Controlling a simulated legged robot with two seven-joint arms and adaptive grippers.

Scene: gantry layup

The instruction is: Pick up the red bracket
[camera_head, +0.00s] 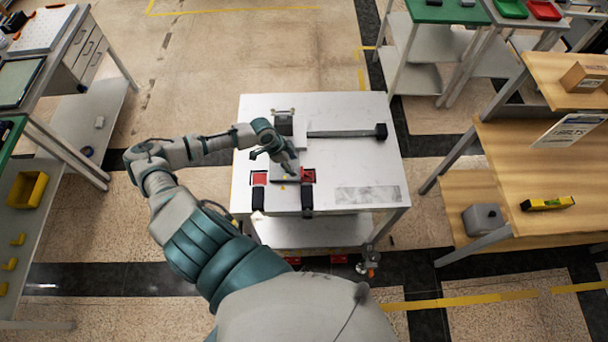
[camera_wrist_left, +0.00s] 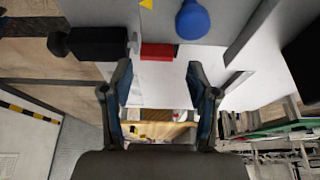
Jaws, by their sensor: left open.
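Two small red pieces show on the white cart top (camera_head: 350,180) in the head view: a left red piece (camera_head: 260,178) and a right red piece (camera_head: 309,175). I cannot tell for sure which is the red bracket. My left gripper (camera_head: 276,160) is over the cart, near a grey plate between these pieces. In the left wrist view my left gripper (camera_wrist_left: 159,66) is open and empty. A red piece (camera_wrist_left: 158,51) lies just past its fingertips, roughly centred between them and apart from them. My right gripper is not in view.
Black clamps (camera_head: 306,198) stand beside the red pieces; one clamp (camera_wrist_left: 92,44) shows in the wrist view near a blue knob (camera_wrist_left: 192,20). A dark bar (camera_head: 345,133) lies at the back of the cart. Wooden shelving (camera_head: 540,150) stands right.

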